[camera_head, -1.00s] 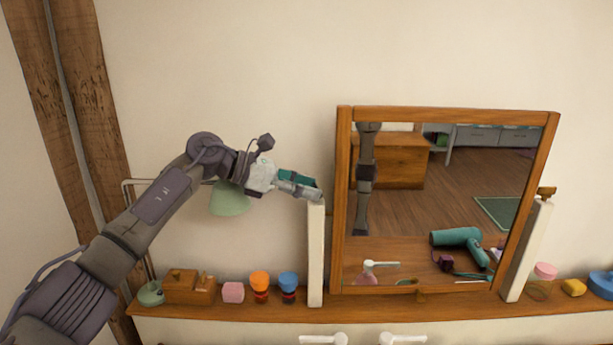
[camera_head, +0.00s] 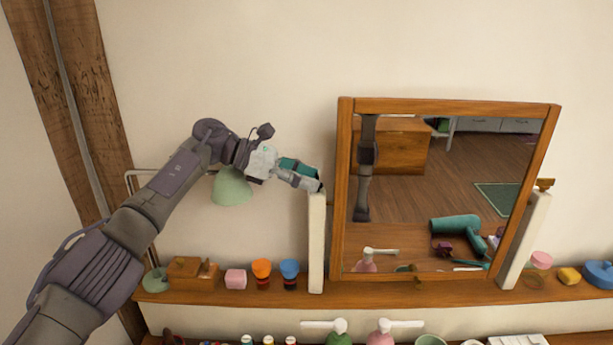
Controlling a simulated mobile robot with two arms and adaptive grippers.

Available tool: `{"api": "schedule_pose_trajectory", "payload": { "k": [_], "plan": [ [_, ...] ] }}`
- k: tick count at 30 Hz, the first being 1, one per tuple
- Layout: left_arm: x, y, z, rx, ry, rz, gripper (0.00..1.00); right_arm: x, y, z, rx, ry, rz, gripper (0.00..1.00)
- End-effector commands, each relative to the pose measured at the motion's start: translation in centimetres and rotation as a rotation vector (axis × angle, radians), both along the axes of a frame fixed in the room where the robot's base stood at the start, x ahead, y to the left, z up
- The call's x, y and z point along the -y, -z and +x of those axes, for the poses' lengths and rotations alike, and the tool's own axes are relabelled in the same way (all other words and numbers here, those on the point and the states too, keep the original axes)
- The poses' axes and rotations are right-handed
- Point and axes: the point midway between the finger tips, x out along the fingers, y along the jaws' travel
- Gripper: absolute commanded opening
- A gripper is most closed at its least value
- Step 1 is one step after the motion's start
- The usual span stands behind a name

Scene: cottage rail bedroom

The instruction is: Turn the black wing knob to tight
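A wood-framed mirror (camera_head: 343,190) is held between two white posts. My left gripper (camera_head: 318,182) is at the top of the left white post (camera_head: 316,245), beside the mirror's left edge. Its teal and grey fingers point right and slightly down. A small dark patch shows at the fingertips, but I cannot clearly make out the black wing knob there; the gripper hides most of that spot. Whether the fingers are shut on it cannot be told. A brown knob (camera_head: 545,184) tops the right white post (camera_head: 524,240). My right gripper is not in view.
A green lamp shade (camera_head: 231,187) hangs below my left wrist. Pump bottles stand below the shelf.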

Motion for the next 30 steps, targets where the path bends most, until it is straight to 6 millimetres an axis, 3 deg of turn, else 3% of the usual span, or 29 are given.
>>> {"api": "schedule_pose_trajectory", "payload": {
  "k": [1,4,14,30],
  "plan": [
    [0.0,0.0,0.0,0.000,-0.001,0.001,0.59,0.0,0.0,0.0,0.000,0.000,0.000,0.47],
    [0.0,0.0,0.0,-0.001,-0.001,0.000,0.73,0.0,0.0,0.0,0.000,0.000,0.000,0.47],
    [0.0,-0.3,0.0,0.000,-0.001,-0.001,0.73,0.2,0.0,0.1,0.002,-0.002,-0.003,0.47],
    [0.0,-9.0,0.1,-0.001,-0.001,0.000,0.73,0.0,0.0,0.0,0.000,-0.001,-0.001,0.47]
  ]
}}
